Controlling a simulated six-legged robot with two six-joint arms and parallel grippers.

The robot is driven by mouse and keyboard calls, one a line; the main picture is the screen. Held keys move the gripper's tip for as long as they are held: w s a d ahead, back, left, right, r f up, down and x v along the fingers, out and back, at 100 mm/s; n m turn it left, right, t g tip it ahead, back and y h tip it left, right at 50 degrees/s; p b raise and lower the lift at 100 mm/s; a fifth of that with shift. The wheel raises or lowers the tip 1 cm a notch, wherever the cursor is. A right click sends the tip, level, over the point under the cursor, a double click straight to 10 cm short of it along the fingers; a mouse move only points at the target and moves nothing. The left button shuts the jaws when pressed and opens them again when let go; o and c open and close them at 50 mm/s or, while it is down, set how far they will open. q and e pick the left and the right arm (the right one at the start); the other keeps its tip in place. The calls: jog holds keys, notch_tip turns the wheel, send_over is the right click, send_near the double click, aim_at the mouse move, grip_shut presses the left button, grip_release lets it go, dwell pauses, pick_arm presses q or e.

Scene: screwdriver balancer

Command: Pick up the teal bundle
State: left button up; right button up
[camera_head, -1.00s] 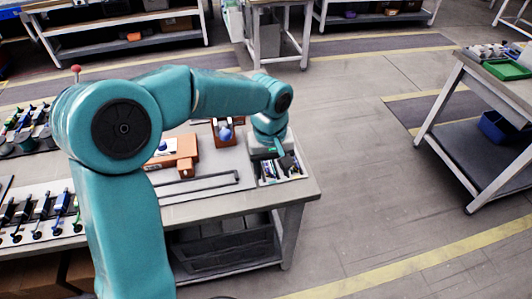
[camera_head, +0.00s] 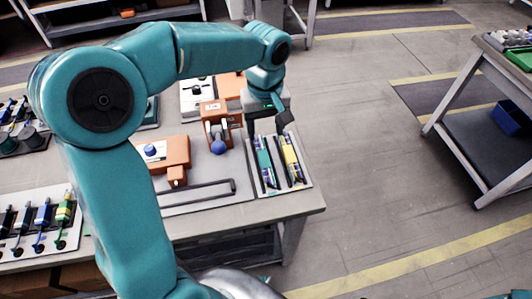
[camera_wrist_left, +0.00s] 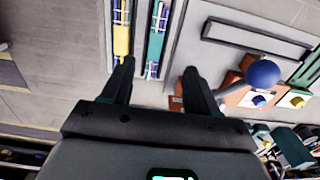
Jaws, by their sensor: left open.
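The teal bundle (camera_head: 264,162) lies in a slot of a light tray (camera_head: 302,187) at the table's right corner. It also shows in the left wrist view (camera_wrist_left: 155,42), at the top, as a teal strip with thin rods. A yellow bundle (camera_head: 290,158) lies beside it, to its right in the head view. My left gripper (camera_head: 268,128) is open and empty, its fingers pointing down above the far end of the tray. In the left wrist view its fingertips (camera_wrist_left: 159,68) stand apart, with the teal bundle ahead between them. My right gripper is not in view.
An orange fixture with a blue ball (camera_head: 218,147) stands left of the tray. A dark bar frame (camera_head: 198,193) and an orange block (camera_head: 170,155) lie further left. Several screwdrivers stand at the front left. Open floor lies right of the table.

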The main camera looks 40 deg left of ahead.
pick_arm(q)
send_over(267, 168)
jog(key=f, duration=0.9)
jog(key=shift+s+f, duration=0.25)
jog(key=shift+s, duration=0.05)
jog(key=shift+s+f, duration=0.2)
jog(key=shift+f, duration=0.4)
jog(key=f, duration=0.2)
jog(key=w+f, duration=0.1)
jog(key=f, duration=0.1)
jog(key=shift+f, duration=0.7)
jog(key=c, duration=1.1)
